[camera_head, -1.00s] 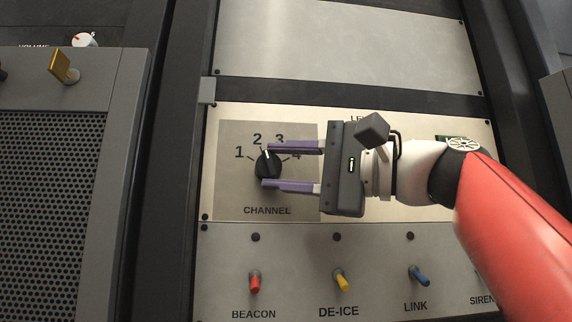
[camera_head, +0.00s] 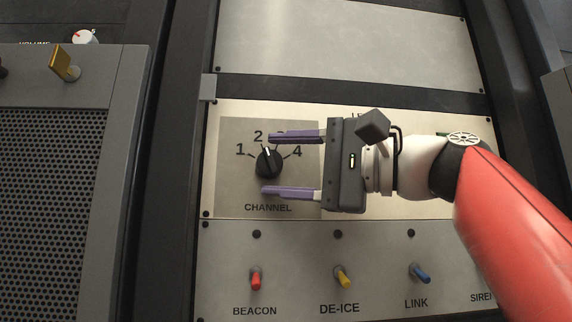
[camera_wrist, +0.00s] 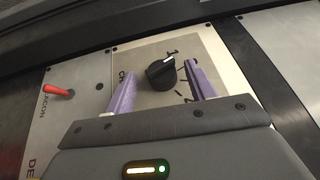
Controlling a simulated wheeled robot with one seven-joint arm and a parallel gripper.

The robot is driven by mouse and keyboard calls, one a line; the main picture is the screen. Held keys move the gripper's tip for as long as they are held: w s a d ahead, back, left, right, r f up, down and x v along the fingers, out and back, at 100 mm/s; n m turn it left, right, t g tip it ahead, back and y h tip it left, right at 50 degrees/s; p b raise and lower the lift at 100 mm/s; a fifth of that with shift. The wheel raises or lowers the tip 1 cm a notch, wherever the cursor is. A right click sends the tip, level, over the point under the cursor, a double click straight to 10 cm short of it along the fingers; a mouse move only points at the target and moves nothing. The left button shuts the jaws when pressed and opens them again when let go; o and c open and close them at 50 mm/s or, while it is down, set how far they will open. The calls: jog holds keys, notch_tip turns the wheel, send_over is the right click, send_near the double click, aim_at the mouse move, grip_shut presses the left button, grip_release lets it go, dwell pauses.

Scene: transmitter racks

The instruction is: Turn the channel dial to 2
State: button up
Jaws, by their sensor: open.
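The channel dial (camera_head: 269,163) is a black round knob with a white pointer line on a grey plate. Its pointer faces up and slightly left, towards the 2 mark, in the head view. My gripper (camera_head: 268,164) is open, with one purple finger above the dial and one below it. The upper finger hides the 3. In the wrist view the dial (camera_wrist: 161,73) sits between the spread fingers (camera_wrist: 160,82), with a visible gap on both sides. Its white line shows there too.
Below are the red BEACON switch (camera_head: 256,279), the yellow DE-ICE switch (camera_head: 343,277) and the blue LINK switch (camera_head: 419,273). A perforated grille panel (camera_head: 55,190) stands at the left. A blank plate (camera_head: 345,48) is above the dial panel.

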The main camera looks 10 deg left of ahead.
jog(key=v, duration=0.8)
dwell(0.4)
